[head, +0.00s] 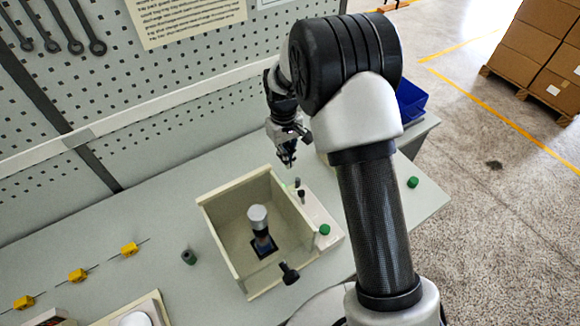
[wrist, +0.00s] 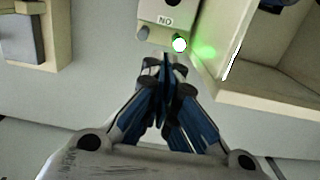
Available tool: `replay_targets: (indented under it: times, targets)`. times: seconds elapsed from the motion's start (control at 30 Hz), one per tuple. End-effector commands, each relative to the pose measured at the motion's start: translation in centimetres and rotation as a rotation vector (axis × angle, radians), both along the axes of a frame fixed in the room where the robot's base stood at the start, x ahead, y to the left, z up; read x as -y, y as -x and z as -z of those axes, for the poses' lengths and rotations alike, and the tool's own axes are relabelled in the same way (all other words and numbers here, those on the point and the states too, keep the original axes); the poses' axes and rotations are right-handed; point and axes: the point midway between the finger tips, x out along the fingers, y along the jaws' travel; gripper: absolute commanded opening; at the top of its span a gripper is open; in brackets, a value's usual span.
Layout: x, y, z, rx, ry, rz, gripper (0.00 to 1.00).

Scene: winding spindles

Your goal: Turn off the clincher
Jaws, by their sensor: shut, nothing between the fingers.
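The clincher looks to be the open-topped beige box (head: 219,239) on the bench, with an upright silver-topped cylinder (head: 258,218) inside. A pale control strip (head: 318,214) runs along its right side, carrying a small black switch (head: 301,195) and a green button (head: 325,230). A grey knob (wrist: 143,33) sits beside the lamp. My gripper (head: 287,158) is shut and empty above the strip's far end; its fingertips (wrist: 165,66) appear just below the lamp.
A black knob (head: 289,272) sticks out at the box's front. A dark green-topped cylinder (head: 188,257) stands to its left, and yellow blocks on a rod (head: 78,275) lie farther left. A blue bin (head: 411,101) is behind my arm. A perforated wall backs the bench.

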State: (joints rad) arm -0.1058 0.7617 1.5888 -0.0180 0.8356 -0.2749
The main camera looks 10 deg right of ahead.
Motion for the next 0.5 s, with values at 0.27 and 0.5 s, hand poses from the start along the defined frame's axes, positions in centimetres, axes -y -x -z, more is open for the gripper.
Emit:
replay_targets:
  times: [0.27, 0.5]
  targets:
    - [0.1, 0.4, 6.0, -0.004, 0.001, 0.0, 0.0]
    - [0.7, 1.6, 8.2, 0.0, 0.0, 0.002, 0.0]
